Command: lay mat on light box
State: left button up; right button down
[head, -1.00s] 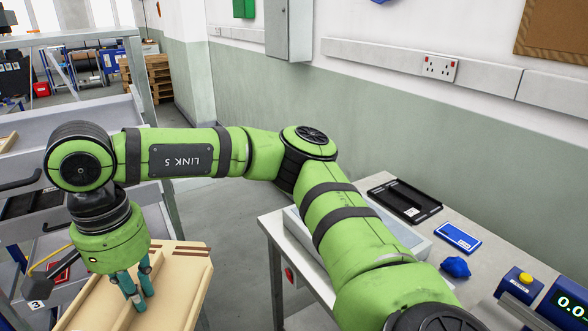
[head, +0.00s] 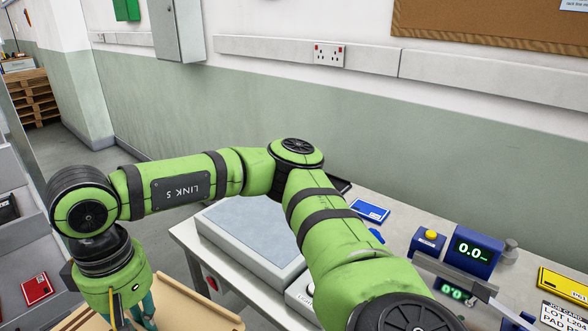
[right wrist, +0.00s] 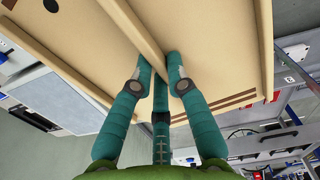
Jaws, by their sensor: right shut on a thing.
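The light box (head: 248,228), a grey-framed box with a pale blue-grey top, sits on the bench at centre in the head view. Its top looks bare; my right arm hides its right part. My right gripper (head: 140,322) is at the lower left, to the left of the light box and off the bench. In the right wrist view its teal fingers (right wrist: 160,75) are shut on the rib of a tan board (right wrist: 215,40). The board also shows in the head view (head: 195,308), cut by the lower edge. I cannot make out a separate mat. My left gripper is not in view.
The bench carries a blue card (head: 370,210), a blue box with a yellow button (head: 428,243), a scale display (head: 472,250) and a yellow sign (head: 567,285). A rack with a red item (head: 37,287) stands at the left. The wall runs behind the bench.

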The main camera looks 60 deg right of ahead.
aim_at(268, 217)
jog(key=i+z, duration=0.15)
jog(key=z, duration=0.25)
jog(key=i+z, duration=0.2)
jog(key=z, duration=0.2)
jog(key=i+z, duration=0.2)
jog(key=z, duration=0.15)
jog(key=i+j+z, duration=0.1)
jog(key=z, duration=0.3)
jog(key=i+j+z, duration=0.2)
jog(key=i+j, duration=0.5)
jog(key=j, duration=0.1)
